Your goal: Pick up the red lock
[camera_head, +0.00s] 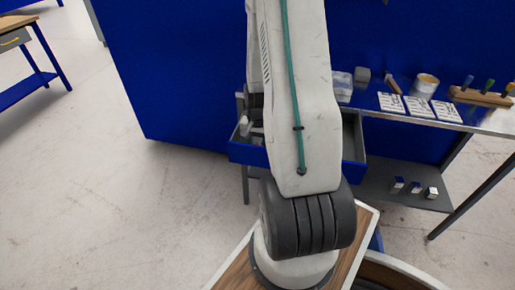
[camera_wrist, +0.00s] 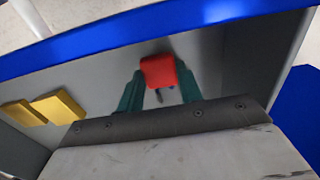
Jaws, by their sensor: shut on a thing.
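The red lock (camera_wrist: 158,71) shows in the wrist view as a small red block with a dark part below it. My gripper (camera_wrist: 160,88) has its two green fingers on either side of the lock and is shut on it. The lock and fingers are inside an open blue drawer with grey inner walls (camera_wrist: 228,50). I cannot tell whether the lock touches the drawer floor. In the head view my arm hides the gripper and the lock, and the open blue drawer (camera_head: 353,150) shows on both sides of the arm.
Yellow blocks (camera_wrist: 48,110) lie at the left in the drawer. The drawer's blue rim (camera_wrist: 150,28) runs close beyond the fingers. A workbench (camera_head: 372,98) above holds cards, a cup and a wooden tool rack (camera_head: 480,96). Small boxes (camera_head: 414,187) sit on a lower shelf.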

